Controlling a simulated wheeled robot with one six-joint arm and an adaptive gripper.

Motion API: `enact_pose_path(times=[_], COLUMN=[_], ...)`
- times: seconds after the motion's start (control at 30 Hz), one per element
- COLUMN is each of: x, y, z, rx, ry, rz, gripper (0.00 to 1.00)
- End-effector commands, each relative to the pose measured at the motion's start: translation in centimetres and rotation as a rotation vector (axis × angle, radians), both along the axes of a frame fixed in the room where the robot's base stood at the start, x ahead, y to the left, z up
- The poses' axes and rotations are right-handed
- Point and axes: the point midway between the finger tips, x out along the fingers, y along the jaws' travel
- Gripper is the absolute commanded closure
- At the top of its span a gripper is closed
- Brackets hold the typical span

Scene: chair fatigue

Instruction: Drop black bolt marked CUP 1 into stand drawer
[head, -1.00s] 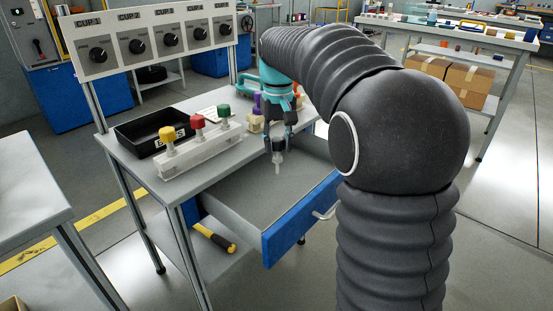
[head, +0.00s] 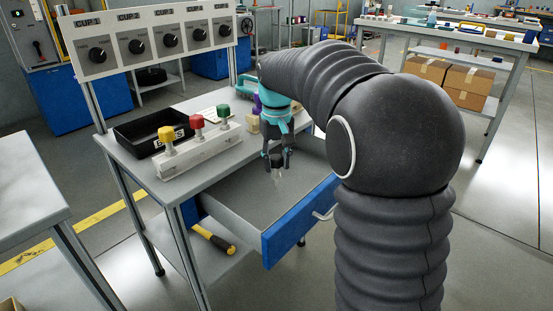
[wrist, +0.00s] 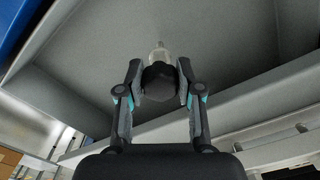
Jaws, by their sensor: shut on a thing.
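My gripper (head: 277,160) is shut on the black bolt (head: 277,162), which hangs head up with its pale shank pointing down. The stand drawer (head: 238,213) is pulled open, with a blue front, and the bolt is over its grey inside. In the wrist view the two fingers of my gripper (wrist: 159,80) grip the sides of the bolt's dark head (wrist: 159,84), and the drawer floor (wrist: 215,50) shows beyond. The drawer looks empty where visible. No marking on the bolt can be read.
On the stand top are a black tray (head: 128,139) and a white rack (head: 200,150) with yellow, red and green topped bolts. A panel of knobs (head: 158,40) rises behind.

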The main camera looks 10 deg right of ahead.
Motion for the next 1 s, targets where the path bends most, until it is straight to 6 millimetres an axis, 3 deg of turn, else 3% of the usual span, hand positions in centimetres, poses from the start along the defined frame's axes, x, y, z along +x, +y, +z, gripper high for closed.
enact_pose_path(times=[0.27,0.3,0.37,0.4,0.77,1.0], x=[0.0,0.0,0.0,0.0,0.0,0.1], y=[0.0,0.0,0.0,0.0,0.0,0.0], z=[-0.5,-0.5,-0.5,-0.5,0.0,3.7], rx=[0.0,0.0,0.0,0.0,0.0,0.0], ry=[-0.001,-0.001,-0.001,-0.001,-0.001,-0.005], rz=[0.0,0.0,0.0,0.0,0.0,0.0], gripper=[0.95,0.57,0.42,0.39,0.39,0.39])
